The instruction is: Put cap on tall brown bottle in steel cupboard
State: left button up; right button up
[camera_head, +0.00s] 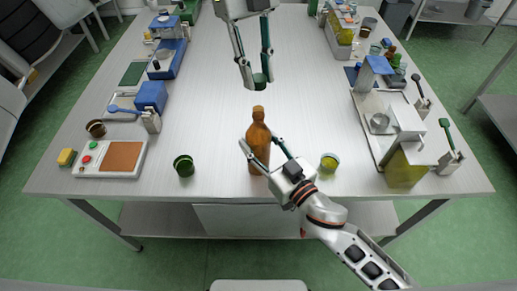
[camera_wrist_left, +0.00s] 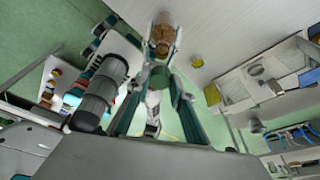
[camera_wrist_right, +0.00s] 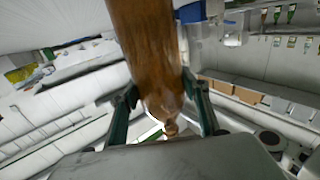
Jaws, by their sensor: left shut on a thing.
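The tall brown bottle (camera_head: 258,133) stands upright near the table's front edge, its mouth uncovered. It also shows in the right wrist view (camera_wrist_right: 145,45). My left gripper (camera_head: 259,80) is shut on a small dark green cap (camera_head: 260,78), held behind and apart from the bottle mouth in the head view. The cap shows in the left wrist view (camera_wrist_left: 160,77). My right gripper (camera_head: 260,143) has its fingers on both sides of the bottle, one crossing in front of it. Whether both fingers press on the glass is unclear. I cannot identify a steel cupboard for certain.
A dark green cup (camera_head: 184,166) stands left of the bottle, a yellow-green cup (camera_head: 330,162) right of it. A device with a brown plate (camera_head: 122,156) is at the front left. The table's middle is clear.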

aim_at(259, 109)
pick_arm(q)
jog(key=shift+f, duration=2.5)
jog(key=shift+f, duration=0.85)
jog(key=shift+f, duration=0.55)
